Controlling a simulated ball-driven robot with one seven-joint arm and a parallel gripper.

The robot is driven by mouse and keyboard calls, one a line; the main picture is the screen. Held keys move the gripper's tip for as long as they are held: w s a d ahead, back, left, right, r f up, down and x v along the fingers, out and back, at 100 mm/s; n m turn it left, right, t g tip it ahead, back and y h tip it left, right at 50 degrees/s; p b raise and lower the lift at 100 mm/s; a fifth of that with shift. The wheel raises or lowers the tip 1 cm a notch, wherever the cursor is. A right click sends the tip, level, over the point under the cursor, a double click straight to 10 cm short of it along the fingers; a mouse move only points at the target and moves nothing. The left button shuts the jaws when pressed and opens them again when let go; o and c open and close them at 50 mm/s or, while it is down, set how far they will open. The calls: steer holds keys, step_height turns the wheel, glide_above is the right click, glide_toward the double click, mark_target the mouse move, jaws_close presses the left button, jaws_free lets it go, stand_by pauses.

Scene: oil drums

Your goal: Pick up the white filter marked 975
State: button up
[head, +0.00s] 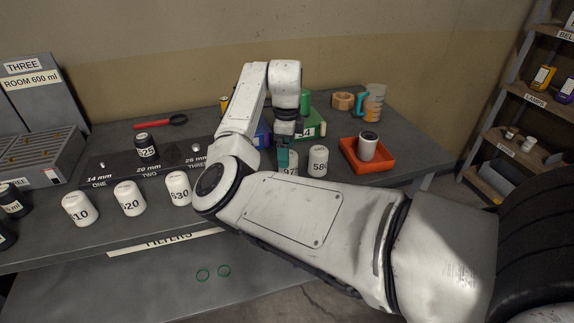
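The white filter with "97" showing (290,172) stands on the grey table, partly hidden behind my forearm and gripper; its last digit cannot be read. My gripper (283,156) points down at the top of this filter, with a teal finger at its upper left side. I cannot tell whether the fingers touch it or how far apart they are. A white filter marked 58 with a hidden last digit (318,162) stands just to its right.
White filters marked 510 (79,209), 520 (129,199) and 530 (178,189) line the left front. A red tray (350,158) holding a white cylinder (368,146) stands right. A green box (312,124) and measuring jug (374,104) stand behind. My arm crosses the front edge.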

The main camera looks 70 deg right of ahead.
steer(key=shift+s+f+p, duration=0.1)
steer(key=shift+f+p, duration=0.55)
steer(key=shift+f, duration=1.95)
steer(key=c, duration=1.3)
